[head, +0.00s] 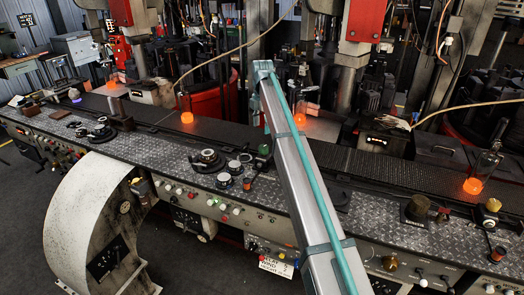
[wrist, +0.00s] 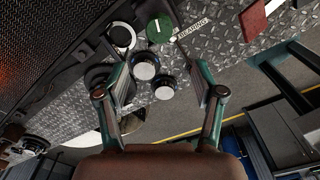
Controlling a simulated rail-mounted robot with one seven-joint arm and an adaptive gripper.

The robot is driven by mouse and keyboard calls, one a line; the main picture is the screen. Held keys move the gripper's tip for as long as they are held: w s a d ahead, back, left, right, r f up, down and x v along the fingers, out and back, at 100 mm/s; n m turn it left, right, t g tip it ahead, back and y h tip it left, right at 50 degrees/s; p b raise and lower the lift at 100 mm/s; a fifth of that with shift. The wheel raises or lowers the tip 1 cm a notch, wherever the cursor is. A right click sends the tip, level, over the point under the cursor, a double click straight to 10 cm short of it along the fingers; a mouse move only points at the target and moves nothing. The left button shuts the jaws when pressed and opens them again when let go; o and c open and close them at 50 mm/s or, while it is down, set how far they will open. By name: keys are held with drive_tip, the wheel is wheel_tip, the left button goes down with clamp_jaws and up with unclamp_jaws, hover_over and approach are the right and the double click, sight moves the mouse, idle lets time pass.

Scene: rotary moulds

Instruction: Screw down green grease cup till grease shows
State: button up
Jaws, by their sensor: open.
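The green grease cup (wrist: 160,30) shows in the wrist view as a round green top with a pale mark, beside a tag reading "BEARING". It stands on the diamond-plate bench top (wrist: 225,45). In the head view a small dark green cup (head: 264,150) shows just left of my arm. My gripper (wrist: 162,76) is open and empty, its two fingers apart. In the wrist picture the cup lies above and between the fingertips, apart from both. In the head view my gripper cannot be made out. No grease can be made out.
Two silver-topped round pieces (wrist: 146,66) (wrist: 162,88) lie between the fingers in the picture. A white ring (wrist: 122,38) is left of the cup, and a red block (wrist: 252,20) is to the right. Orange glowing pieces (head: 186,117) (head: 472,185) stand along the bench.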

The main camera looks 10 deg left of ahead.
sight(264, 146)
drive_tip(key=f+p, duration=0.1)
drive_tip(key=f, duration=0.2)
drive_tip(key=f+p, duration=0.1)
drive_tip(key=f, duration=0.3)
drive_tip(key=f+p, duration=0.1)
drive_tip(key=f, duration=0.2)
drive_tip(key=shift+w+d+f, duration=0.25)
drive_tip(key=shift+w+d, duration=0.05)
drive_tip(key=c, duration=1.1)
